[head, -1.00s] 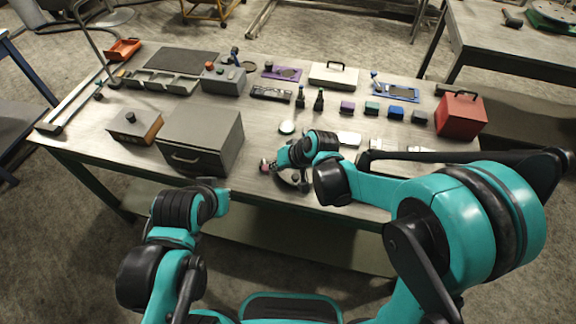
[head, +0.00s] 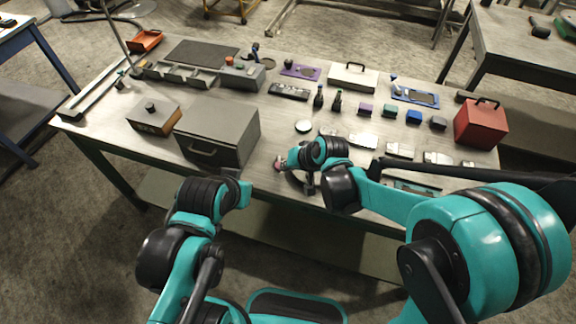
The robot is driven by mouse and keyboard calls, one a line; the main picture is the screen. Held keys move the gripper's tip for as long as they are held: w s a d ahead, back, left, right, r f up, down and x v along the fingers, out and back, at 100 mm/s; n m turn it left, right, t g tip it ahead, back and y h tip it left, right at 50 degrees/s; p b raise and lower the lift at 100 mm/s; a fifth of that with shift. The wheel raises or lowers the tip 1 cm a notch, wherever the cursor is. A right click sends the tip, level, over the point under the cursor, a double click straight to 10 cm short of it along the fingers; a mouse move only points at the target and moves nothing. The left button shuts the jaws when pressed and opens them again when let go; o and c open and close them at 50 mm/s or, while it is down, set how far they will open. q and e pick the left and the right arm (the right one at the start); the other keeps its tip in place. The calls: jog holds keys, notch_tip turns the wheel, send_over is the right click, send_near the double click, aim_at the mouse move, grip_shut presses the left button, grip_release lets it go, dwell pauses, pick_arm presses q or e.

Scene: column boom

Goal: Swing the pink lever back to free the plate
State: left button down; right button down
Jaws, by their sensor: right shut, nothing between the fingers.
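The pink end of the lever (head: 279,163) shows near the front edge of the workbench, just left of my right wrist. A dark round fixture (head: 296,182) lies beside it, mostly covered by my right arm. My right gripper (head: 289,165) is over this fixture, close to the pink end, and is shut with nothing in it. Its fingertips are small and partly hidden, so contact with the lever cannot be told. The plate cannot be made out clearly under the arm. My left gripper (head: 236,176) hangs in front of the bench edge, away from the lever; its jaw state is unclear.
A grey box (head: 217,132) with a handle stands left of the fixture. A round light disc (head: 303,126) and pale flat pieces (head: 362,139) lie behind it. A red toolbox (head: 481,125) stands at the right. Several small blocks and bottles fill the back.

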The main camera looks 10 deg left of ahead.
pick_arm(q)
jog(key=shift+w+d, duration=0.15)
jog(key=shift+d, duration=0.15)
pick_arm(e)
jog(key=shift+s+a, duration=0.3)
jog(key=shift+a, duration=0.25)
dwell(3.5)
jog(key=shift+d, duration=0.1)
dwell(0.3)
